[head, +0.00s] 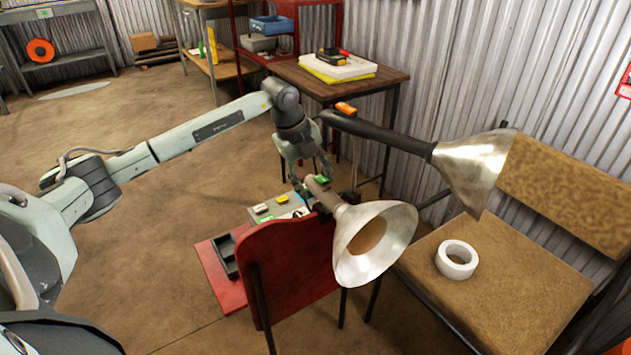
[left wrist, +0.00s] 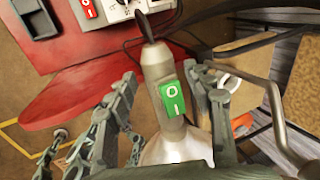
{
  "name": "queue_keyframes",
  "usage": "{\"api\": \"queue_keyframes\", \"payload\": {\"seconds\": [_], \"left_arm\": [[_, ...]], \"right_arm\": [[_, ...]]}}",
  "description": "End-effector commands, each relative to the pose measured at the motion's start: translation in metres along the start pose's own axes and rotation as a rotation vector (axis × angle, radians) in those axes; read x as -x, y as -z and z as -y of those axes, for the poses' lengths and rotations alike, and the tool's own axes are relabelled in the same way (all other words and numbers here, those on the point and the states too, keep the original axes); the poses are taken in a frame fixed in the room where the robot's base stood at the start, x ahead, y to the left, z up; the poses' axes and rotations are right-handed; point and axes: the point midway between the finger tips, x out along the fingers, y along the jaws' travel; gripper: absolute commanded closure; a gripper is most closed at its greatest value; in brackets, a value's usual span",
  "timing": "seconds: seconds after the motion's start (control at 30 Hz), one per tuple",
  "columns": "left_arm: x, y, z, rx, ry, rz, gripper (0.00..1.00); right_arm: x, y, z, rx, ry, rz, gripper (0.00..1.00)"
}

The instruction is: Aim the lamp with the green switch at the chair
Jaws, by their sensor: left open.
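The lamp with the green switch (head: 375,240) has a silver cone shade, its opening facing down towards the front of the head view. Its grey stem carries the green rocker switch (left wrist: 172,97). My left gripper (head: 312,177) is open at this stem, with one finger on each side in the left wrist view (left wrist: 163,85); contact cannot be told. A second lamp (head: 470,165), with a dark stem and an orange switch, reaches over the brown chair (head: 500,285). This padded chair stands at the right, beyond the green-switch lamp's shade. My right gripper is not in view.
A white tape roll (head: 457,260) lies on the brown chair's seat. A red panel (head: 285,270) stands below the lamps, beside a red surface with a black tray (head: 225,256) and a switch box (head: 278,207). A wooden table (head: 340,87) stands behind. Floor at left is clear.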

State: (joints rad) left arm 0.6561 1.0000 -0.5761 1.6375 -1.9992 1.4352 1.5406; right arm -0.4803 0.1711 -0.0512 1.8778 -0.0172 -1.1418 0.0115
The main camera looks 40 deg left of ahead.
Motion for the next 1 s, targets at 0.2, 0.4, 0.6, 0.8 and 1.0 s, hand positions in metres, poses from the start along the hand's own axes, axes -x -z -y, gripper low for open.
{"api": "queue_keyframes", "payload": {"seconds": [0.2, 0.4, 0.6, 0.8, 1.0], "left_arm": [[-0.0078, 0.0005, 0.0, -0.002, 0.0, 0.0, 0.48], [-0.0075, 0.0005, 0.0, -0.002, 0.001, 0.0, 0.54], [-0.0073, 0.0005, 0.0001, -0.002, 0.001, -0.001, 0.79], [-0.0073, 0.0005, -0.0003, -0.002, 0.0, -0.001, 1.0], [-0.0075, 0.0006, -0.0003, -0.002, -0.001, -0.001, 1.0]], "right_arm": [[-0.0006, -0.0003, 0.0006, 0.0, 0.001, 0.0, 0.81], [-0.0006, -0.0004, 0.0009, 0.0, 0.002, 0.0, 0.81], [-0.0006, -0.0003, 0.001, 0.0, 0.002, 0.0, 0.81], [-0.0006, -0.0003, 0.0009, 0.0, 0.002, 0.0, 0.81], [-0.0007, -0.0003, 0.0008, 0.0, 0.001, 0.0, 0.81]]}}
